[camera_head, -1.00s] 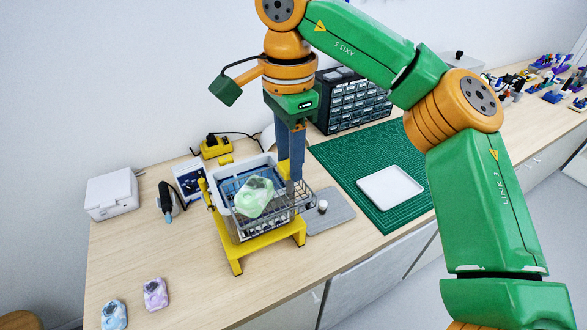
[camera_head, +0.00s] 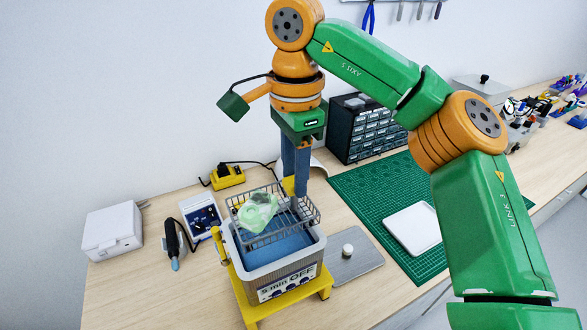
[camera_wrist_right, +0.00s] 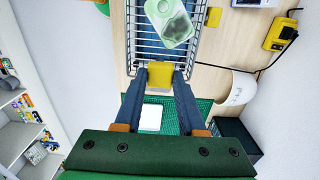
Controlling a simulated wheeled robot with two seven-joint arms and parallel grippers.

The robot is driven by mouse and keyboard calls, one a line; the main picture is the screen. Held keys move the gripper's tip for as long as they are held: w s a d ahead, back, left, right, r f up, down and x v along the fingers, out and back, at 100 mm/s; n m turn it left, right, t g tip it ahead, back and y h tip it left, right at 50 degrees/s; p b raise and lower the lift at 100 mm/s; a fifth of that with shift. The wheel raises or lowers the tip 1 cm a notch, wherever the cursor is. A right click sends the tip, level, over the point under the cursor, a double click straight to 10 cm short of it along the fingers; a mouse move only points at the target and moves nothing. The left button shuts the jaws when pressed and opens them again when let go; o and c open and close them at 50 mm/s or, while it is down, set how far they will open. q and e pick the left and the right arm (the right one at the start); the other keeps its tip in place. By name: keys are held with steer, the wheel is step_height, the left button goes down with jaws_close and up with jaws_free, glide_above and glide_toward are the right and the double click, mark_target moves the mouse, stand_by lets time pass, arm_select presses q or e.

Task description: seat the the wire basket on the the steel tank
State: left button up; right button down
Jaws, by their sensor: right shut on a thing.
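The wire basket (camera_head: 311,211) is a grey mesh basket with a yellow grip tab; a pale green translucent piece (camera_head: 258,212) lies in it. My right gripper (camera_head: 295,188) is shut on the tab and holds the basket above the steel tank (camera_head: 285,272). The tank is an open box with blue inside and a "5 min OFF" front panel, on a yellow stand. The basket sits toward the tank's back edge, apart from the rim at the front. The right wrist view shows the yellow tab (camera_wrist_right: 160,75) between the fingers and the basket (camera_wrist_right: 130,40) beyond. My left gripper is not in view.
A white box (camera_head: 112,232), a dark handheld tool (camera_head: 172,240) and a yellow power block (camera_head: 228,177) stand left and behind. A grey mat with a small knob (camera_head: 347,250), a white tray (camera_head: 415,228) and a green cutting mat (camera_head: 375,185) lie right.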

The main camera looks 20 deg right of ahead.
mark_target(293, 205)
steer(key=f, duration=0.1)
steer(key=f+b, duration=0.1)
steer(key=shift+w+f, duration=0.4)
steer(key=shift+s+f+b, duration=0.2)
steer(key=shift+f+b, duration=0.95)
steer(key=shift+f, duration=0.1)
step_height(293, 205, down, 3)
steer(key=shift+w+r+b, duration=0.15)
steer(key=shift+b, duration=0.85)
steer(key=shift+f+b, duration=1.45)
steer(key=shift+f, duration=0.65)
steer(key=shift+c, duration=2.1)
jaws_free()
